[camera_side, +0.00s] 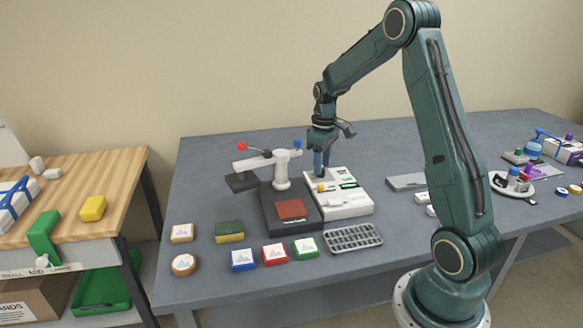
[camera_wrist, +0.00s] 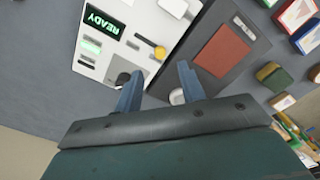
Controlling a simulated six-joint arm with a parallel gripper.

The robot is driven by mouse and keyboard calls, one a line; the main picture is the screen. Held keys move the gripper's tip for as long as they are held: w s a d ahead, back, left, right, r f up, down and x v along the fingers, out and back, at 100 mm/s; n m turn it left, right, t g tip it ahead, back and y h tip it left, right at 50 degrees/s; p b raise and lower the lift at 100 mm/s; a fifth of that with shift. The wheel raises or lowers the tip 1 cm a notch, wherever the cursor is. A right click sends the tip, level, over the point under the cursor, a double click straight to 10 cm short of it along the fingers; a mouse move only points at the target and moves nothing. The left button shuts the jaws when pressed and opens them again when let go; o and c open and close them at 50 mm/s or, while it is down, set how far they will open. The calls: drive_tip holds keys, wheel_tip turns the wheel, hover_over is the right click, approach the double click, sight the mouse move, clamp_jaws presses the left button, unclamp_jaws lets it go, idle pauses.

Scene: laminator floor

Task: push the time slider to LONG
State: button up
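The white control unit (camera_side: 345,205) stands on the grey table, with a yellow knob (camera_side: 321,188) on its top. In the wrist view the yellow knob (camera_wrist: 160,52) sits at one end of a short slot (camera_wrist: 144,41); I take it for the time slider. I cannot read a LONG mark. A lit display (camera_wrist: 103,18) reads READY. My gripper (camera_side: 321,174) points down above the unit's back left part. In the wrist view my gripper (camera_wrist: 160,68) has its blue fingers apart, with nothing held; the knob shows just beyond the gap. Contact cannot be told.
A dark dial (camera_wrist: 122,79) lies partly behind one finger. The press's dark base (camera_side: 268,215) with a red-brown plate (camera_side: 291,209) and a white post (camera_side: 282,172) adjoin the unit. A grey keypad-like tray (camera_side: 353,238) lies in front. Several coloured blocks sit front left.

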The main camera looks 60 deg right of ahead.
sight(321, 185)
drive_tip(key=shift+f, duration=3.2)
clamp_jaws()
